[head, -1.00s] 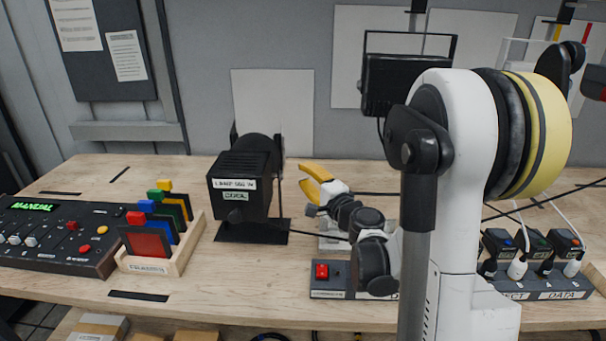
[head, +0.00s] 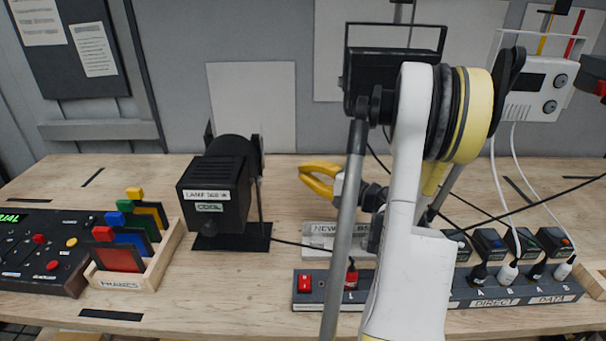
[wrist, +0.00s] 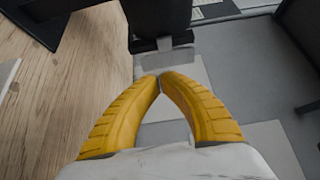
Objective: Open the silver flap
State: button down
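My gripper (head: 302,172) has two yellow curved fingers and points left, to the right of the black lamp box (head: 216,185) labelled COOL. In the wrist view the fingertips (wrist: 160,79) meet or nearly meet, with nothing seen between them. Beyond the tips a black body (wrist: 158,20) shows, with a pale grey plate (wrist: 168,60) under it. This plate may be the silver flap, but I cannot tell for sure. No flap is clearly seen in the head view. The gripper looks apart from the lamp.
A wooden rack (head: 150,265) of coloured frames and a control panel (head: 40,250) stand at the left. A power strip (head: 480,292) with plugs runs along the front right. A cable runs from the lamp across the table. A white device (head: 535,85) hangs at the upper right.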

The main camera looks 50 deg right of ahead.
aim_at(259, 163)
jog(key=w+a+b, duration=0.2)
jog(key=w+a, duration=0.1)
jog(key=w, duration=0.5)
jog(key=shift+w+a, duration=0.25)
jog(key=shift+w+a+b, duration=0.45)
jog(key=shift+a, duration=0.35)
jog(key=shift+d+f, duration=0.1)
jog(key=shift+d, duration=0.05)
